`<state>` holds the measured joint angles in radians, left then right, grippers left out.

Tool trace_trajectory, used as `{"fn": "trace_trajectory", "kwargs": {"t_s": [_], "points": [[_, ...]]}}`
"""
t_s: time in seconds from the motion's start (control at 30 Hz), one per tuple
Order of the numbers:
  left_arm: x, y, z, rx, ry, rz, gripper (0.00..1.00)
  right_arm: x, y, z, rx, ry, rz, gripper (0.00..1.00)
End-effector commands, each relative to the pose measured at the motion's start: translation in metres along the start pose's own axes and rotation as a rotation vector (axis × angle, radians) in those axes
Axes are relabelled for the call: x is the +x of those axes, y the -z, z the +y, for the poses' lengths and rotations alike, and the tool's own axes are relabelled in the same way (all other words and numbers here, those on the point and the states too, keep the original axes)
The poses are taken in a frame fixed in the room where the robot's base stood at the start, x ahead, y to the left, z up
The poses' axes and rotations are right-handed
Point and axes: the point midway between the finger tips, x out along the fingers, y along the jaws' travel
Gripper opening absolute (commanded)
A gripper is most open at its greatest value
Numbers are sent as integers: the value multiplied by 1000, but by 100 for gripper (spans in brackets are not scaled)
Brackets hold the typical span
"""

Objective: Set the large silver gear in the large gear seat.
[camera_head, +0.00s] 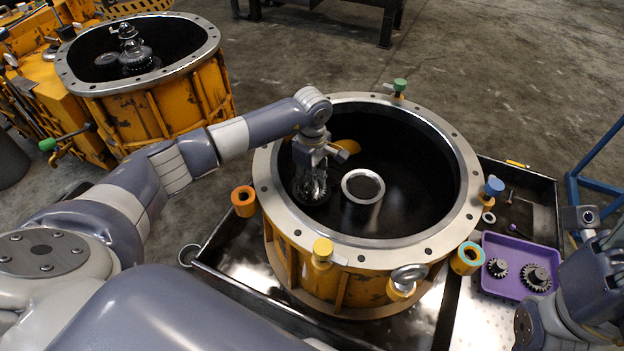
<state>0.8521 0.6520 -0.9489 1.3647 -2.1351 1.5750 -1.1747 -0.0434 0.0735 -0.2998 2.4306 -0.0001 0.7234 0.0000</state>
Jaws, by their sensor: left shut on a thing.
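My left gripper (316,172) reaches down into the round yellow housing (340,272), on the left side of its dark interior. It is shut on a toothed silver gear (311,190), partly hidden by the fingers and low inside the housing. I cannot tell whether the gear touches the floor beneath. A bright ring-topped cylinder (363,181) stands just right of the gear. The large gear seat is not clearly visible. My right arm shows at the right edge; I cannot make out its fingertips.
A purple tray (505,289) with two gears lies right of the housing. Coloured clamps and knobs (322,249) stand around the rim, and an orange ring (244,201) is at left. A second housing (150,100) with gears stands back left. The housing's right interior is clear.

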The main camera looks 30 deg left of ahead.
Motion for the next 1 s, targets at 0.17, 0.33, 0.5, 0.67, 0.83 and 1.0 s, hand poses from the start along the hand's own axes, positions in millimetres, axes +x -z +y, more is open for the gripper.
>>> {"fn": "trace_trajectory", "kwargs": {"t_s": [0.17,0.33,0.5,0.67,0.83,1.0], "points": [[-2,0,1,0,-2,0,46,1,0,0,0,0,0,44],[-1,0,0,0,-1,0,52,0,0,0,0,-1,1,44],[1,0,-1,0,3,1,52,0,1,1,0,-4,4,44],[-12,0,0,1,-1,1,52,0,0,1,0,-4,2,44],[-45,1,1,1,-4,1,52,0,0,0,0,-3,0,44],[-82,0,1,1,-4,1,52,0,0,0,0,-3,0,44]]}}
